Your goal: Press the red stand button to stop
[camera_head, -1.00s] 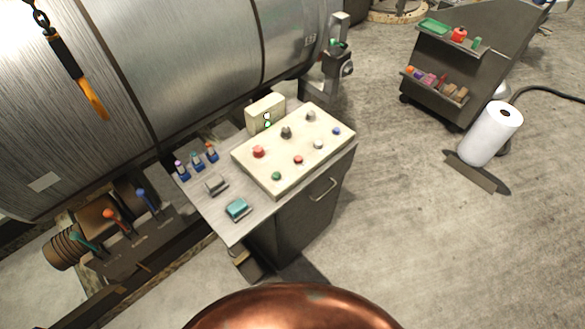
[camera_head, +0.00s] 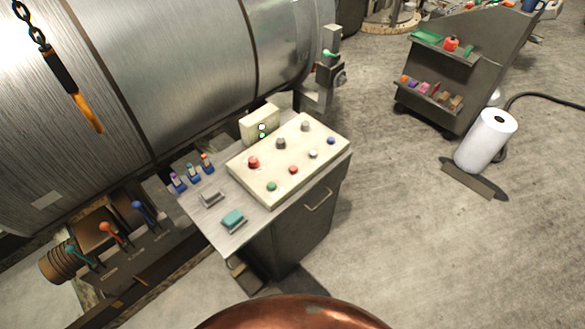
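A cream control panel (camera_head: 318,172) sits tilted on a grey metal stand (camera_head: 303,232) in the middle of the head view. A larger red button (camera_head: 253,162) is at the panel's left. A smaller red button (camera_head: 293,169) is near its middle. Green (camera_head: 271,186), white (camera_head: 313,153) and blue (camera_head: 331,140) buttons and two grey knobs (camera_head: 280,143) are also on it. I cannot tell which red button is the task's. A cream box (camera_head: 259,124) with small lights, one green, stands behind the panel. Neither of my grippers is in view.
A large steel cylinder (camera_head: 190,70) lies behind the stand. Levers with coloured handles (camera_head: 112,231) are at lower left. A dark tool cart (camera_head: 440,85) and a white roll (camera_head: 486,141) stand at right. The floor between is clear.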

